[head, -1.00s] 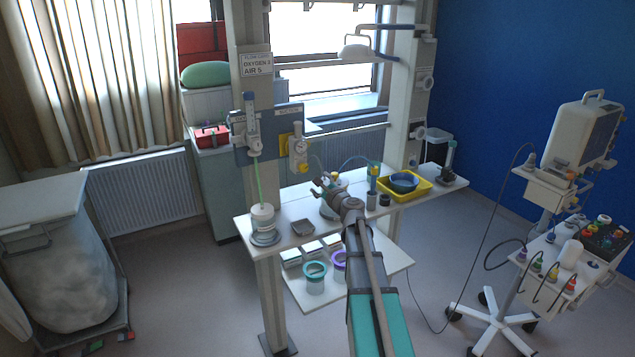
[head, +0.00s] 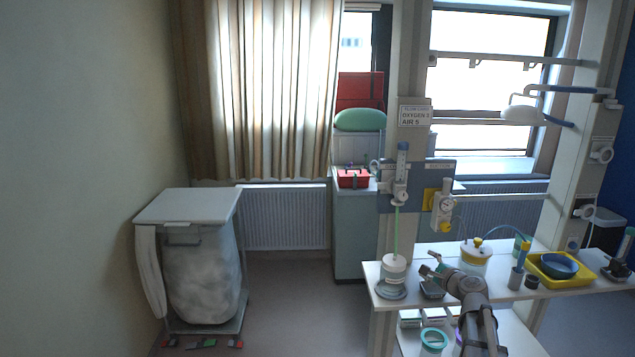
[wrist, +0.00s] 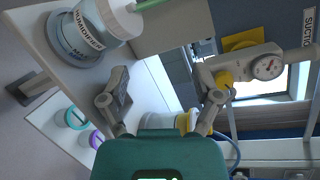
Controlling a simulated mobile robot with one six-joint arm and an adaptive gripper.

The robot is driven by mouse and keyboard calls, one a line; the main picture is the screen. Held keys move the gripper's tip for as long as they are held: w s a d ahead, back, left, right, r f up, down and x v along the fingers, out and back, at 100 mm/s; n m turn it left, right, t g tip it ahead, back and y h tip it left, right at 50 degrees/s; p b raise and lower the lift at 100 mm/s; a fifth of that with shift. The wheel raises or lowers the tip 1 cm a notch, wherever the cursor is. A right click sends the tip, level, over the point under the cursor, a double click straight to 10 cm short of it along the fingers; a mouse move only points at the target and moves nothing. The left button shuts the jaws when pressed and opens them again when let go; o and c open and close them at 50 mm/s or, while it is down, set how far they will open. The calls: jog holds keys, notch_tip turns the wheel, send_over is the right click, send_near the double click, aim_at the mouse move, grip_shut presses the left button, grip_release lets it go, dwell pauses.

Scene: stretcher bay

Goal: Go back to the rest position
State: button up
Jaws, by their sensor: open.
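My gripper (head: 432,271) is open and empty in the head view, above the upper white shelf (head: 375,283), in front of the humidifier bottle and the yellow-topped jar. In the wrist view my gripper (wrist: 161,95) shows its two fingers spread wide with nothing between them. The humidifier bottle (wrist: 105,20) is at the wrist view's upper left, standing on its round base; it also shows in the head view (head: 394,268). A small grey tray (wrist: 117,88) lies partly behind the left finger. The jar with the yellow top (head: 474,258) stands just behind my gripper.
A suction gauge (head: 444,206) hangs on the post above the shelf. A yellow tray with a blue bowl (head: 558,266) is to the right. Teal-rimmed (head: 433,340) and purple-rimmed containers are on the lower shelf. A bagged cart (head: 190,209) stands left; floor between is clear.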

jog(key=s+a+f+n+g+y+b, duration=0.1)
jog(key=s+a+f+n+g+b, duration=0.1)
jog(key=s+a+f+n+g, duration=1)
jog(key=s+a+f+n+g+h+b, duration=0.1)
jog(key=s+a+f+n+h, duration=0.1)
jog(key=s, duration=0.5)
jog(key=s+a+f+n+g+h+b, duration=0.1)
jog(key=s+a+f+n+g+h, duration=0.1)
jog(key=s+f+n, duration=0.3)
jog(key=s+f+h, duration=0.1)
jog(key=s, duration=0.2)
jog(key=shift+a+h, duration=0.25)
jog(key=shift+h, duration=0.05)
